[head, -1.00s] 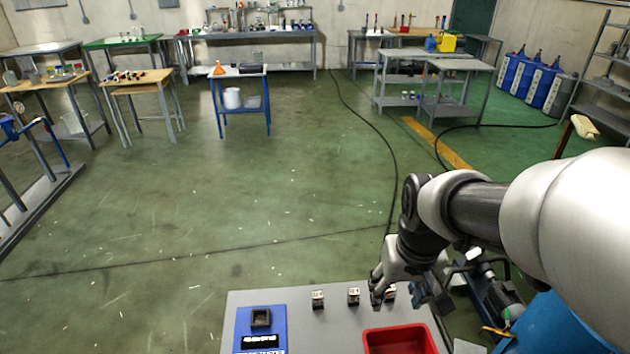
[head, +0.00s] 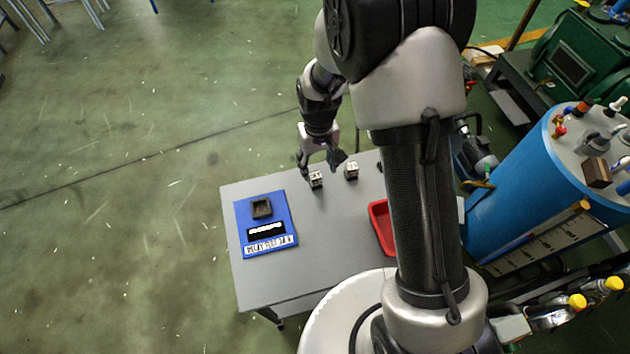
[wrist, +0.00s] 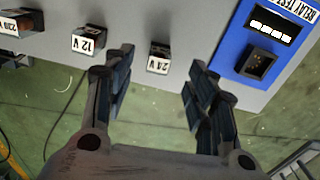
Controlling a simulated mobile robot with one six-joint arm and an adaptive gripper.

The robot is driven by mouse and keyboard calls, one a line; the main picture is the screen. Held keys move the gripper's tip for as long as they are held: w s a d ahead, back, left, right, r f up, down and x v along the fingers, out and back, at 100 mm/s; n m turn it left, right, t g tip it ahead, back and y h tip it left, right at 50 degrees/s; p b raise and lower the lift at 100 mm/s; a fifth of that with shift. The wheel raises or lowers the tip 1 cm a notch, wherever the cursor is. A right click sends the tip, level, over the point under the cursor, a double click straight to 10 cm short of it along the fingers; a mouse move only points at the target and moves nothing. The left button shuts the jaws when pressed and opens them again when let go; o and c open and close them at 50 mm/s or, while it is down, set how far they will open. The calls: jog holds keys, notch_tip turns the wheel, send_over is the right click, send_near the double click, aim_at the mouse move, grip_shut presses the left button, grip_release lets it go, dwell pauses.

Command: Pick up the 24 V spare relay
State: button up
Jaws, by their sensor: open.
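The 24 V relay (head: 316,180) is a small block near the table's far edge, the relay closest to the blue test board. In the wrist view the 24 V relay (wrist: 158,63) shows its white label between my finger tips, with gaps on both sides. My gripper (head: 322,166) is open and empty, close above this relay in the head view. Its two spread fingers also show in the wrist view (wrist: 160,60). I cannot tell the exact height of the tips above the relay.
A 12 V relay (wrist: 89,41) stands beside it, near one finger, with a 230 V relay (wrist: 20,23) beyond. The blue relay test board (head: 265,238) has a dark socket (head: 262,208). A red tray (head: 380,226) is partly behind my arm. The grey table (head: 320,250) is clear in front.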

aim_at(316, 177)
jog(key=f+b, duration=0.1)
jog(key=f, duration=0.1)
jog(key=f+b, duration=0.1)
jog(key=f, duration=0.2)
jog(key=w+f+b, duration=0.1)
jog(key=f, duration=0.2)
jog(key=shift+a+f, duration=0.1)
jog(key=shift+a, duration=0.1)
jog(key=shift+s, duration=0.1)
jog(key=shift+c, duration=0.4)
jog(key=c, duration=1.1)
